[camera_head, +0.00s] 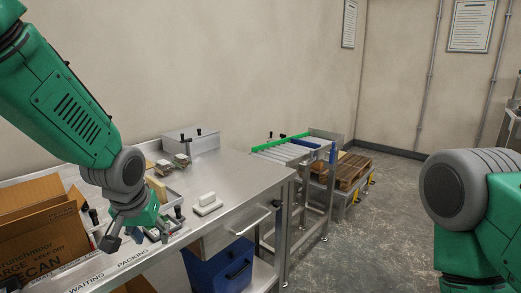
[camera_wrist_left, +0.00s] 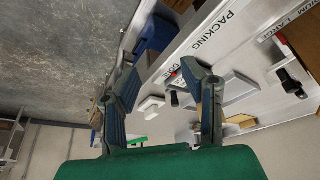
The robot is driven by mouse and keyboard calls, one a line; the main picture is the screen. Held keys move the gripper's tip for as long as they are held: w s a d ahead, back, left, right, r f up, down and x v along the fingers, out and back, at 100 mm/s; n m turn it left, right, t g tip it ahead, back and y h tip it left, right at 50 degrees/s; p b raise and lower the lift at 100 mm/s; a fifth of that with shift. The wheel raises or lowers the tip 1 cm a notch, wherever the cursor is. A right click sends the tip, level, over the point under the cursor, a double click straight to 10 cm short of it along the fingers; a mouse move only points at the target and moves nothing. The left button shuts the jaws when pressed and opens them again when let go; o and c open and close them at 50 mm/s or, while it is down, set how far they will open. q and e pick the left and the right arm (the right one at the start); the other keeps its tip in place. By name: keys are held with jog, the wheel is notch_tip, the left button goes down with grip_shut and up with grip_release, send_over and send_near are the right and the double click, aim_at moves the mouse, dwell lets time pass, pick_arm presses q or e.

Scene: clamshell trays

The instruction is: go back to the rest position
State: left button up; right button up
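My left gripper (camera_head: 135,238) hangs over the front left part of the steel table (camera_head: 235,178), above the edge marked WAITING and PACKING. The left wrist view shows its two fingers (camera_wrist_left: 160,80) spread apart with nothing held between them. A white handled block (camera_head: 207,204) lies on the table to the right of the gripper. It also shows beyond the fingers in the left wrist view (camera_wrist_left: 151,104). My right arm shows at the right edge of the head view, but its gripper is outside the picture.
An open cardboard box (camera_head: 40,235) stands at the left. Small items and a grey box (camera_head: 190,140) sit at the table's back. A blue bin (camera_head: 218,264) is below the table. A roller conveyor (camera_head: 290,150) and a wooden pallet (camera_head: 345,172) stand beyond. The floor at right is clear.

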pick_arm(q)
jog(key=s+a+f+g, duration=0.1)
jog(key=s+f, duration=0.6)
jog(key=f, duration=0.4)
jog(key=s+a+f+g, duration=0.1)
jog(key=s+a+f, duration=0.1)
jog(key=s+f, duration=0.75)
jog(key=s+a+f, duration=0.1)
jog(key=s+f, duration=0.3)
jog(key=s, duration=0.4)
jog(key=s+a+f+m+g, duration=0.1)
jog(key=s+f, duration=0.3)
jog(key=s, duration=0.4)
jog(key=shift+s+f+g, duration=0.2)
jog(key=shift+f+g, duration=0.05)
jog(key=shift+g, duration=0.05)
jog(key=shift+w, duration=0.1)
